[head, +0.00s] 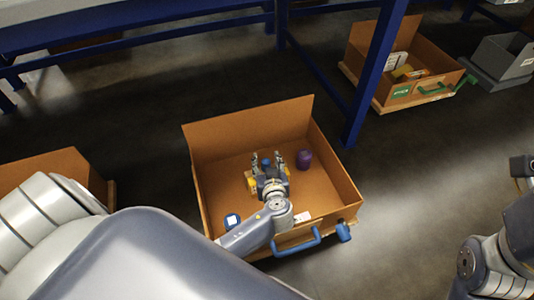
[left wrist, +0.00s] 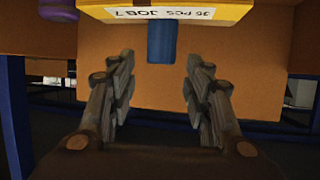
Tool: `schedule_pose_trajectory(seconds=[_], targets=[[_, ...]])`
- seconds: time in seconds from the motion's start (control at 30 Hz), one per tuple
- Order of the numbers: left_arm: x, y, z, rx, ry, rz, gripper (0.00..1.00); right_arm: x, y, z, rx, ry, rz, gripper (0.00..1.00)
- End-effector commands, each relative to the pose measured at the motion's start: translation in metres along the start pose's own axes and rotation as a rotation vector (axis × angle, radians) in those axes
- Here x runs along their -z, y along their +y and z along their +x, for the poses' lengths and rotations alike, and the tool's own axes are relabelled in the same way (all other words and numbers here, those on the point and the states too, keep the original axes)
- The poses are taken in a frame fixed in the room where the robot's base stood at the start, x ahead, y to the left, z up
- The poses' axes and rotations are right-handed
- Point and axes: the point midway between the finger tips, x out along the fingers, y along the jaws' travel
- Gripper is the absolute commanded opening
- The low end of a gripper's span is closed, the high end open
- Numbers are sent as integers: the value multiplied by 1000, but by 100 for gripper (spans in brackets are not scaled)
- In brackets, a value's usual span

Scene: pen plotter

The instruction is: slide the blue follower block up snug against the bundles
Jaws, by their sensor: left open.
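My left gripper (head: 267,160) is open inside a brown box (head: 222,150) on the floor. A small blue block (head: 266,162) shows at its fingertips; the picture is too small to tell whether they touch. In the left wrist view the blue block (left wrist: 161,42) lies ahead, in line with the gap between the open fingers (left wrist: 160,90). It meets the edge of a yellow bundle (left wrist: 180,12) with a white "JOB 7" label in that picture; I cannot tell contact from overlap. In the head view a yellow bundle (head: 249,182) shows left of the gripper. My right gripper is out of view.
A purple object (head: 304,159) stands right of the gripper inside the box. A blue item with a white label (head: 232,221) is near the left front. A blue handle (head: 297,243) is on the front. Another box (head: 375,40) stands beyond a blue post (head: 372,75).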

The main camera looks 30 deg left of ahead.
Motion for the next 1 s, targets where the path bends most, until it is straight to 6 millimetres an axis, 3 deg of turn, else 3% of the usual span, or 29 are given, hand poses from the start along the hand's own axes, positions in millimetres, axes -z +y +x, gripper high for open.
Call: schedule_pose_trajectory(seconds=[0.4, 0.87, 1.0], targets=[[67, 1, -28, -2, 0, -4, 46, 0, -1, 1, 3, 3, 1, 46], [76, 0, -32, -2, -1, 0, 46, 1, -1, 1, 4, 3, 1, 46], [77, 14, -27, -43, -24, 26, 46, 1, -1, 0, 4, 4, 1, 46]])
